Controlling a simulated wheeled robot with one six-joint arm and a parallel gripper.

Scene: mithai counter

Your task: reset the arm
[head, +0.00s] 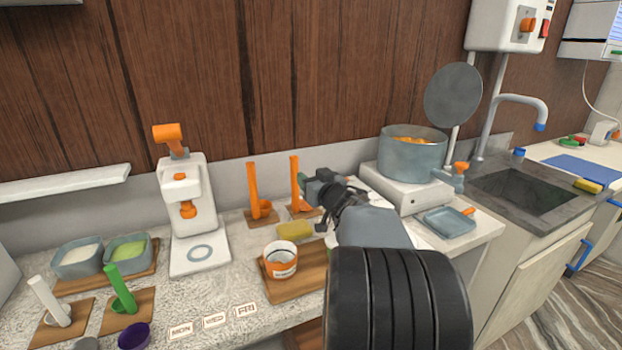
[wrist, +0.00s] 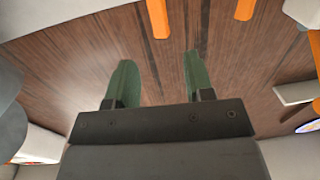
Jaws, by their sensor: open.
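My arm reaches over the counter from the lower right in the head view. My gripper (head: 308,187) is at its far end, in front of the orange upright handles (head: 296,181) near the wall. In the wrist view the two green fingers of my gripper (wrist: 156,82) stand apart with nothing between them. Behind them is the brown wood wall. My arm hides part of the counter and the front of the stove area.
A white and orange cup (head: 280,262) stands on a wooden board (head: 290,289), with a yellow sponge (head: 294,230) behind it. A white press (head: 188,200) stands left. A pot (head: 411,155) sits on a burner (head: 400,187) at right. A sink (head: 525,190) lies beyond.

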